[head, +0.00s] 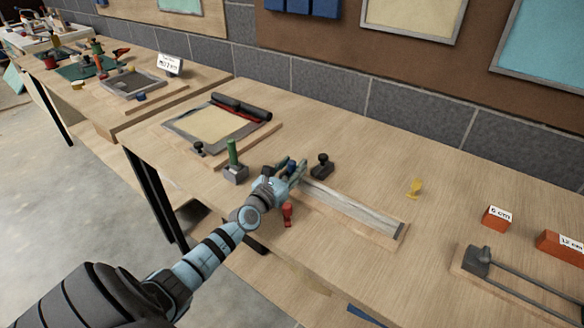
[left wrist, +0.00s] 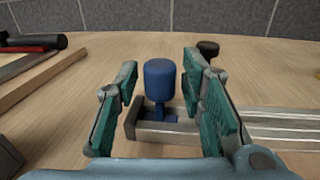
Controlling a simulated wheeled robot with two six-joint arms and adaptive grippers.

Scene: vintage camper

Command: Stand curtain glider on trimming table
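My left gripper (head: 290,168) is open at the left end of a pale metal rail (head: 350,203) on the wooden table (head: 375,165). In the left wrist view its two fingers stand on either side of a blue knob-headed piece (left wrist: 160,80), with gaps visible on both sides. The blue piece (head: 292,165) is upright at the rail's end, its foot in or against the grey end piece. Similar small pieces stand nearby: yellow (head: 415,187), red (head: 287,212) and black (head: 322,164). I cannot tell which is the curtain glider. My right gripper is out of view.
A green-topped piece on a grey block (head: 235,165) is left of my gripper. A framed tray with dark rolls (head: 240,104) lies behind. Orange blocks (head: 496,218) and a rod fixture (head: 478,262) are at right. Table between rail and wall is mostly clear.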

